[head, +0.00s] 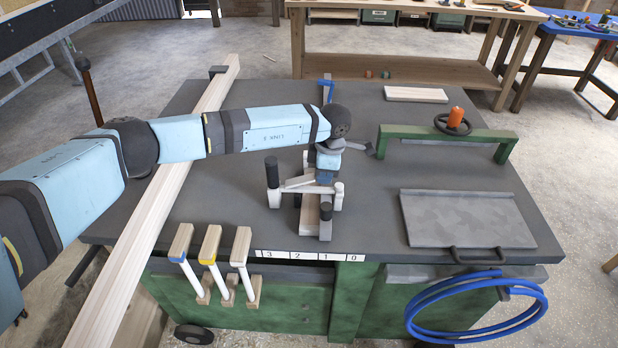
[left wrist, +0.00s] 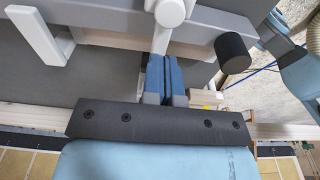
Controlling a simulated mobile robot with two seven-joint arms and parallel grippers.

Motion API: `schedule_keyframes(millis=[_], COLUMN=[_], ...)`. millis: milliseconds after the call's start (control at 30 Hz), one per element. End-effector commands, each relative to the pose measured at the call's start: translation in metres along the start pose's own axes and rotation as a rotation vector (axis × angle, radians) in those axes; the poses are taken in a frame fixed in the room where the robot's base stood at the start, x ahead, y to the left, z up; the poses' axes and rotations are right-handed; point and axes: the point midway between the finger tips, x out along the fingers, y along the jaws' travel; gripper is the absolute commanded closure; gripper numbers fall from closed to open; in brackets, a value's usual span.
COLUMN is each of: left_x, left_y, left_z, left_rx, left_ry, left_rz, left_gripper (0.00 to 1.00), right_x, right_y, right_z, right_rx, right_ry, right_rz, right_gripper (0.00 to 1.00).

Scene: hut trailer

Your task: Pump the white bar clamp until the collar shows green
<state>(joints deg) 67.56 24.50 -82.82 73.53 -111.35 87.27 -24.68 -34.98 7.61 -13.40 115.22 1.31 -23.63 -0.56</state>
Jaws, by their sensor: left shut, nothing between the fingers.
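The white bar clamp (head: 288,197) stands near the front middle of the grey workbench top, over a pale wooden piece (head: 309,214). It has a black upright grip (head: 271,170) at its left and a dark knob at its front. My left gripper (head: 325,178) reaches down at the clamp's rear right and hides part of it. In the left wrist view the blue fingers (left wrist: 166,80) are shut and empty, close under the clamp's white parts (left wrist: 172,12); I cannot tell whether they touch. The black grip (left wrist: 233,53) also shows there. I see no green on a collar.
A long timber beam (head: 178,190) crosses the bench's left side under my left arm. A green frame with an orange-topped handwheel (head: 455,122) and a grey lidded plate (head: 465,219) lie to the right. Several wooden-handled tools (head: 211,245) and a blue hose (head: 478,308) hang at the front.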

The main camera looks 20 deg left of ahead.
Motion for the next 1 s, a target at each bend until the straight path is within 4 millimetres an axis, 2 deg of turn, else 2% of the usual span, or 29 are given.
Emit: schedule_keyframes(millis=[67, 100, 167, 500, 633, 800, 1000], left_x=[0.0, -0.002, -0.013, -0.092, -0.116, -0.133, -0.139], left_y=[0.0, 0.0, 0.001, 0.001, 0.0, 0.0, 0.0], left_z=[0.0, 0.0, 0.001, 0.001, 0.001, 0.001, 0.001], left_rx=[0.0, 0.0, 0.0, 0.0, 0.001, 0.001, 0.0], left_ry=[0.0, -0.001, -0.003, -0.001, 0.0, 0.0, 0.001], left_rz=[0.0, 0.001, 0.003, 0.003, 0.002, 0.001, 0.0], left_gripper=[1.0, 1.0, 1.0, 1.0, 1.0, 1.0, 1.0], right_x=[-0.001, -0.003, -0.002, 0.0, 0.001, 0.001, 0.001], right_y=[-0.001, -0.003, -0.003, -0.003, -0.003, -0.003, -0.002], right_z=[-0.003, -0.012, -0.014, -0.007, -0.005, -0.005, -0.005], right_rx=[0.015, 0.032, 0.031, 0.031, 0.032, 0.033, 0.033], right_ry=[-0.01, -0.01, -0.002, -0.012, -0.014, -0.016, -0.016], right_rz=[-0.003, -0.005, -0.005, -0.005, -0.005, -0.006, -0.005], right_gripper=[1.0, 1.0, 1.0, 1.0, 1.0, 1.0, 1.0])
